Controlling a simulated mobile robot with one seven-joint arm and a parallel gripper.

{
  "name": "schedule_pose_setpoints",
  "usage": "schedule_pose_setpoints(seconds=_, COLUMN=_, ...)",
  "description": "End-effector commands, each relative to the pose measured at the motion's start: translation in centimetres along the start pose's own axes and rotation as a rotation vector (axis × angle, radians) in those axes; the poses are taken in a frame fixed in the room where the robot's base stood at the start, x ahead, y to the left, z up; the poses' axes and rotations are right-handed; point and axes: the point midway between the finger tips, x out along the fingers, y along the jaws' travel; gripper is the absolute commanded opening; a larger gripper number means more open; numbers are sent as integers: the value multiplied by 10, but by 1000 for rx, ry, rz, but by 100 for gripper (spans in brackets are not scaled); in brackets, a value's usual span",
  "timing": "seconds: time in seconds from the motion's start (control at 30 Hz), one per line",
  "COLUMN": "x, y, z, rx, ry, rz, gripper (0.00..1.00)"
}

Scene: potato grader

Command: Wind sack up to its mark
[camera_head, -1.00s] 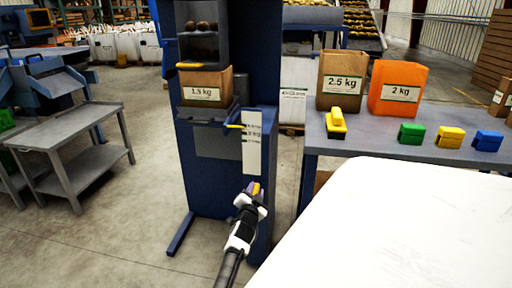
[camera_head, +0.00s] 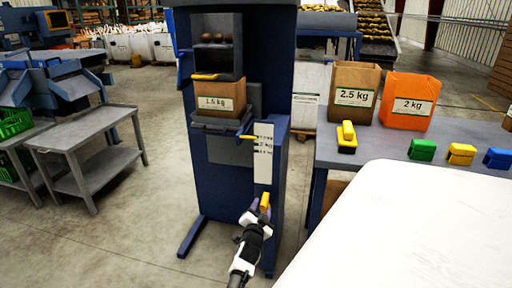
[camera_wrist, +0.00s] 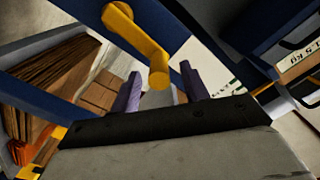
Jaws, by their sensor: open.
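The brown 1.5 kg sack (camera_head: 217,97) sits on a small grey shelf (camera_head: 218,124) on the front of the blue machine column. A yellow pointer (camera_head: 249,137) stands at the upper part of the white scale strip (camera_head: 263,153), which carries kg marks. A yellow crank handle (camera_head: 265,201) is low on the column's right side; in the wrist view its arm and knob (camera_wrist: 157,70) show large. My gripper (camera_wrist: 160,90) is open, with purple fingers either side of the knob's end. I cannot tell whether they touch it.
A grey table on the right (camera_head: 398,139) holds a brown 2.5 kg sack (camera_head: 353,92), an orange 2 kg sack (camera_head: 409,101) and several coloured clips. A grey cart (camera_head: 87,145) stands at the left. Floor between cart and machine is clear.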

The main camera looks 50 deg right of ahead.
Motion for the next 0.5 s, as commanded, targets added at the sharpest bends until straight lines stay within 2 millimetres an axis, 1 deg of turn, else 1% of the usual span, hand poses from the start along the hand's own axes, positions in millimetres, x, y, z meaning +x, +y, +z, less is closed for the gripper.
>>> schedule_pose_setpoints(seconds=0.03, x=-8, y=-5, z=-5, rx=-3, ry=-3, rz=-1, gripper=45)
schedule_pose_setpoints(seconds=0.07, x=-12, y=-5, z=-6, rx=-3, ry=-2, rz=-1, gripper=45)
schedule_pose_setpoints(seconds=0.5, x=-65, y=-6, z=-5, rx=-1, ry=-4, rz=-2, gripper=45)
